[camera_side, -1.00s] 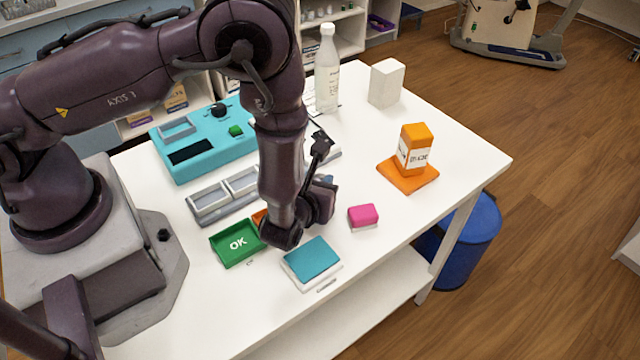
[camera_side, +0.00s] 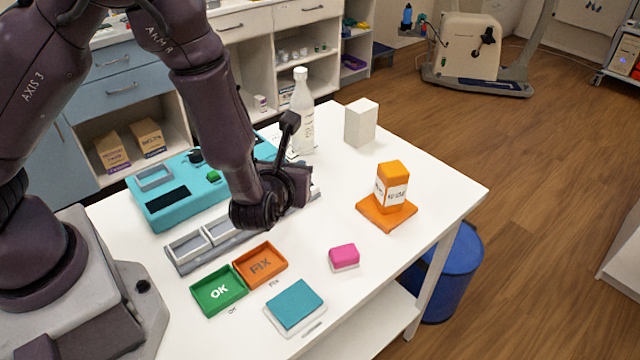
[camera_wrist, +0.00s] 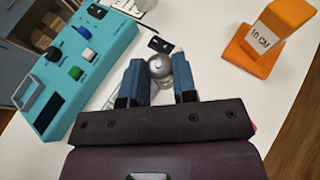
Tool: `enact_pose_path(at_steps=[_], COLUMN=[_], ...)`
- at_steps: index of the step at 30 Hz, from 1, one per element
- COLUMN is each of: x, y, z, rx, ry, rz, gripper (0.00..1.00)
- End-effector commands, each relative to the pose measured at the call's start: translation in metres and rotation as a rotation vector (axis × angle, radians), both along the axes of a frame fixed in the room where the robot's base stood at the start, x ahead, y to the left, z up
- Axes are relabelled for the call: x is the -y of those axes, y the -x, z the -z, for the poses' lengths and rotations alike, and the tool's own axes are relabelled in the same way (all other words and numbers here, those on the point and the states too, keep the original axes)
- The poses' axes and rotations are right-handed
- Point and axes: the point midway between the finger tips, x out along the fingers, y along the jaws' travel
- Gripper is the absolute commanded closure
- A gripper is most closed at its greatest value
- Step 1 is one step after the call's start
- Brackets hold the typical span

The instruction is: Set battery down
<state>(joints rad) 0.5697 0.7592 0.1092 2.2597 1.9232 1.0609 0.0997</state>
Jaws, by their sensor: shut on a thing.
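My gripper (camera_wrist: 160,78) is shut on a silvery round-ended thing, likely the battery (camera_wrist: 159,66), held between its two blue-grey fingers in the wrist view. In the side view my gripper (camera_side: 298,188) is over the grey tray's right part, and the battery cannot be made out there. The green OK tray (camera_side: 219,308) and orange FIX tray (camera_side: 282,266) lie in front of the grey compartment tray (camera_side: 174,262). Both look empty. A teal tester box (camera_side: 160,216) with a dark screen stands behind; it also shows at left in the wrist view (camera_wrist: 92,62).
An orange block (camera_side: 390,172) labelled 10 CM in the wrist view stands on an orange base (camera_side: 375,217). A pink block (camera_side: 343,255) and a teal pad (camera_side: 294,303) lie in front. A bottle (camera_side: 302,125) and white box (camera_side: 361,123) stand behind.

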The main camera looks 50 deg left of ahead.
Motion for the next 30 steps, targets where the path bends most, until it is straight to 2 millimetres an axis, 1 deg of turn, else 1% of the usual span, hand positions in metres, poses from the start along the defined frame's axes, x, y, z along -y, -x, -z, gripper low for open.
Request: enact_pose_path(at_steps=[1, 3, 6, 8, 10, 13, 14, 17, 24, 26, 30], x=[-0.017, -0.038, -0.061, -0.069, -0.07, -0.066, -0.065, -0.065, -0.069, -0.07, -0.071], y=[-0.011, -0.026, -0.047, -0.057, -0.065, -0.073, -0.076, -0.092, -0.148, -0.161, -0.183], z=[-0.007, -0.014, -0.023, -0.028, -0.029, -0.027, -0.025, -0.016, 0.009, 0.015, 0.044], rx=[0.007, 0.008, 0.006, 0.006, 0.002, 0.001, 0.0, 0.002, 0.002, 0.003, 0.0], ry=[0.001, 0.0, -0.001, -0.001, -0.002, -0.001, -0.002, -0.003, -0.002, 0.0, -0.002], rz=[-0.028, -0.04, -0.021, 0.004, 0.039, 0.078, 0.085, 0.091, 0.092, 0.09, 0.09], gripper=[0.98, 0.98, 0.98, 0.98, 0.98, 0.98, 0.98, 0.98, 0.98, 0.98, 0.98])
